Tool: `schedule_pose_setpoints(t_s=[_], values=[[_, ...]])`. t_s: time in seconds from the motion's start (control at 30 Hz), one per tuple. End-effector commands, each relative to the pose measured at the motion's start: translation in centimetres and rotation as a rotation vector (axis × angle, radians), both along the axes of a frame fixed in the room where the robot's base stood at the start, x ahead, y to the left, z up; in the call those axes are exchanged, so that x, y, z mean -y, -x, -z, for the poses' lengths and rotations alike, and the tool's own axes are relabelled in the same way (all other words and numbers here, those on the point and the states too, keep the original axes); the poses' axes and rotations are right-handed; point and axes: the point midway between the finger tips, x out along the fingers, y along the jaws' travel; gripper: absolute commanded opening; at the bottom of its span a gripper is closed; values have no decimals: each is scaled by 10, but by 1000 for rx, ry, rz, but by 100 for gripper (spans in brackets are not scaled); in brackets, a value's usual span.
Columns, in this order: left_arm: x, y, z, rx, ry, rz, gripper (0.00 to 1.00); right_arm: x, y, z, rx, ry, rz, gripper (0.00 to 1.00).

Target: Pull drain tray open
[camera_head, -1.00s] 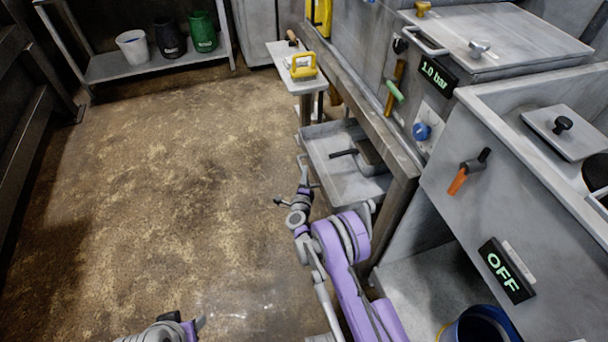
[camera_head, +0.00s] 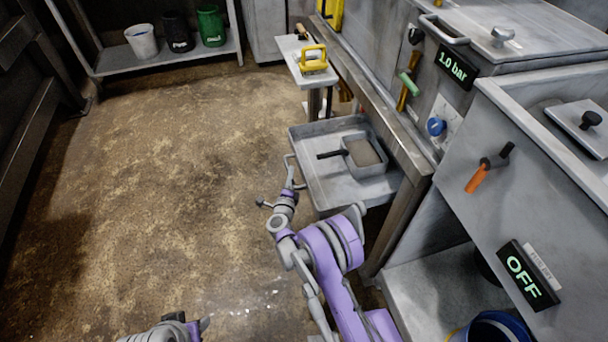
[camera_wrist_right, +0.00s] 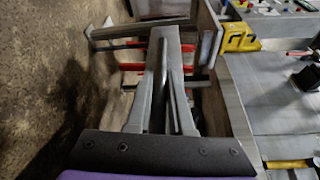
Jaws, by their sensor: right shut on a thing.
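The drain tray (camera_head: 312,190) is a shallow grey metal tray below the bench. It stands pulled out to the left, with much of its inside showing. A small filter box (camera_head: 372,169) with a dark handle sits inside it. My right gripper (camera_head: 291,178) is at the tray's left side, shut on the thin bar handle (camera_head: 288,163). In the right wrist view the gripper's fingers (camera_wrist_right: 166,62) are close together. My left gripper (camera_head: 204,324) shows only partly at the bottom edge; its jaw opening cannot be made out.
The bench leg (camera_head: 398,222) stands right of the tray. A small side shelf (camera_head: 298,62) with a yellow-handled tool (camera_head: 313,62) is above and behind it. A blue bucket (camera_head: 492,328) is at lower right. The floor (camera_head: 150,200) left of the tray is clear.

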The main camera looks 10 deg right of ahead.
Motion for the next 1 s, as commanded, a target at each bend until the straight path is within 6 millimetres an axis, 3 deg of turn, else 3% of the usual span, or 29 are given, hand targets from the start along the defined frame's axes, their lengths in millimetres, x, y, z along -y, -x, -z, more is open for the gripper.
schedule_pose_setpoints(t_s=[0.03,0.2,0.4,0.9,0.93,1.0], values=[[0,-1,8,-3,0,0,50,-14,0,4,-2,-2,-7,0],[0,-2,19,-6,0,0,50,-44,2,3,-1,-2,-5,0],[0,-3,26,-8,0,0,50,-67,2,1,-1,-3,-4,0],[0,-4,27,-8,0,0,50,-74,3,0,0,-1,-1,0],[0,-4,27,-8,0,0,50,-74,3,0,0,-1,-1,22],[0,-4,27,-8,0,0,50,-74,3,0,0,-1,-1,34]])
